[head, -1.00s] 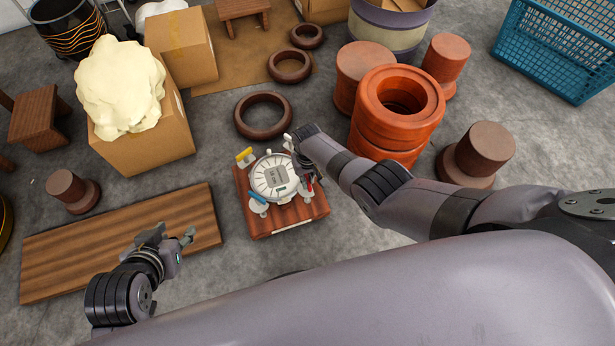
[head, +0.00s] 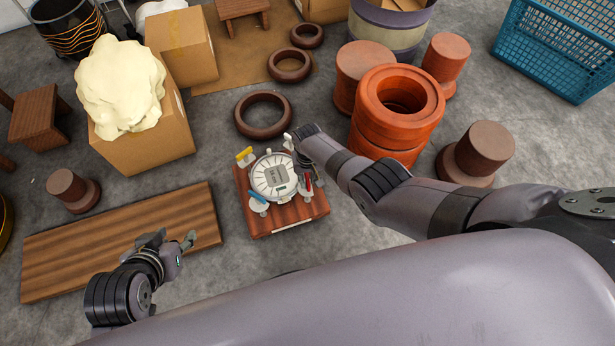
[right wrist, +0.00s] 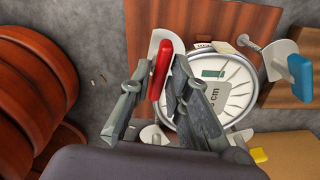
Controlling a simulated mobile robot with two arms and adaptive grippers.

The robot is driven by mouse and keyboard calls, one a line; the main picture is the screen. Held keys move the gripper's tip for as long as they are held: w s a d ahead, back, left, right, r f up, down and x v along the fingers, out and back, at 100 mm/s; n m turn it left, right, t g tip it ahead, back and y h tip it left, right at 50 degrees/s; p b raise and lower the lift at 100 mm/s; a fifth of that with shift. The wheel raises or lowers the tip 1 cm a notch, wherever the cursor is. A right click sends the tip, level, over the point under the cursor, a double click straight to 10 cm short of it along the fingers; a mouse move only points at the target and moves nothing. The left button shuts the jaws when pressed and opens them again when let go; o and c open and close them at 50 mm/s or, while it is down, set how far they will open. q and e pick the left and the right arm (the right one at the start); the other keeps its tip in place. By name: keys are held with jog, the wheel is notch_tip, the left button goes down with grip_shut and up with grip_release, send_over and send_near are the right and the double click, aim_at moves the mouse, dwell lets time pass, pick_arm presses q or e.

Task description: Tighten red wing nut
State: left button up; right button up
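The red wing nut (right wrist: 160,68) stands at the side of a round white gauge (head: 272,176) on a brown wooden board (head: 260,226). In the right wrist view it sits between the two fingers of my right gripper (right wrist: 158,88), which close in on both sides of it. In the head view this gripper (head: 305,172) partly hides the red wing nut (head: 309,184). Blue (head: 259,198) and yellow (head: 245,154) wing nuts stand at other points around the gauge. My left gripper (head: 172,239) is open and empty, above the near edge of a wooden plank.
The striped wooden plank (head: 70,250) lies left of the gauge board. A dark ring (head: 263,115) lies behind the board. Stacked orange rings (head: 385,130) stand close behind my right arm. A cardboard box (head: 150,150) stands at the back left.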

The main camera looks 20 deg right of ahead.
aim_at(308, 179)
jog(key=shift+o, duration=1.2)
jog(key=shift+r, duration=0.2)
notch_tip(308, 179, up, 12)
jog(key=shift+f, duration=0.2)
dwell(0.8)
